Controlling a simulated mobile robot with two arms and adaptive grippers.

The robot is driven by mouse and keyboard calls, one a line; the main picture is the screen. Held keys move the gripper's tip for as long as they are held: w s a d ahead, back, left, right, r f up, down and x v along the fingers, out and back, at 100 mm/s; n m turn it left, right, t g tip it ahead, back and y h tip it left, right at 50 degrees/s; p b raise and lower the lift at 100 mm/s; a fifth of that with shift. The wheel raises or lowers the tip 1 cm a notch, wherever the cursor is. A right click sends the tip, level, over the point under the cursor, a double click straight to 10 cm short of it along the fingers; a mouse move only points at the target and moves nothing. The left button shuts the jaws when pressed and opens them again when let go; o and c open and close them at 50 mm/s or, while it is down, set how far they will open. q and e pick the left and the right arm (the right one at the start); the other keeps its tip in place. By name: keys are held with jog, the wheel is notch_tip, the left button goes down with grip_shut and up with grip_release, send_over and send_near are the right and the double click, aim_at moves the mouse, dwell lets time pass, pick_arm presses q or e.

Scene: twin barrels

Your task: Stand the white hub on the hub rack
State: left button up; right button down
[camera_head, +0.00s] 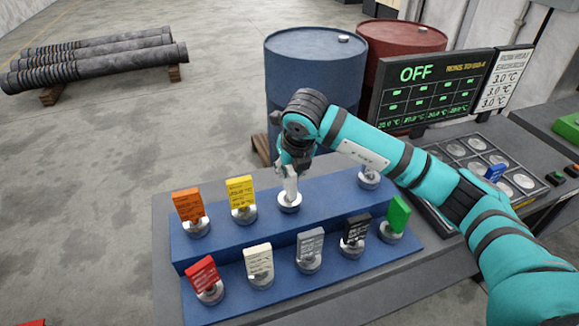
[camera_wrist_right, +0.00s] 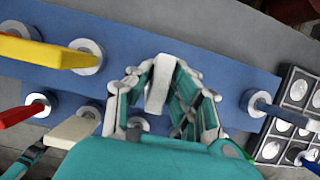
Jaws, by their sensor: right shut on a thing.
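The white hub (camera_head: 290,188) is a pale upright plate at a round silver holder (camera_head: 289,205) on the upper step of the blue two-step rack (camera_head: 330,188). My right gripper (camera_head: 290,172) is shut on the hub's upper part from above. In the right wrist view, the white hub (camera_wrist_right: 157,88) sits between the fingers of the right gripper (camera_wrist_right: 160,95). I cannot tell whether the gripper still carries its weight. My left gripper is in neither view.
Orange (camera_head: 188,206) and yellow (camera_head: 240,192) plates stand left on the upper step. Red (camera_head: 202,271), cream (camera_head: 258,260), grey (camera_head: 310,244), black (camera_head: 355,230) and green (camera_head: 398,213) plates stand in front. A tray with pale discs (camera_head: 457,149) and a blue plate (camera_head: 494,172) lies right.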

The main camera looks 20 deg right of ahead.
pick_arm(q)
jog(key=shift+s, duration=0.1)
pick_arm(e)
jog(key=shift+w+r, duration=0.1)
jog(key=c, duration=1.3)
grip_release()
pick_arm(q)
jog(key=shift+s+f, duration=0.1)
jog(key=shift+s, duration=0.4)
pick_arm(e)
jog(key=shift+o, duration=0.4)
pick_arm(q)
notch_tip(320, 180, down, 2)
jog(key=b, duration=0.2)
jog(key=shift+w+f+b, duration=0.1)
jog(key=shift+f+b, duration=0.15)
jog(key=shift+b, duration=0.05)
pick_arm(e)
jog(key=v, duration=1.2)
jog(key=shift+s, duration=0.2)
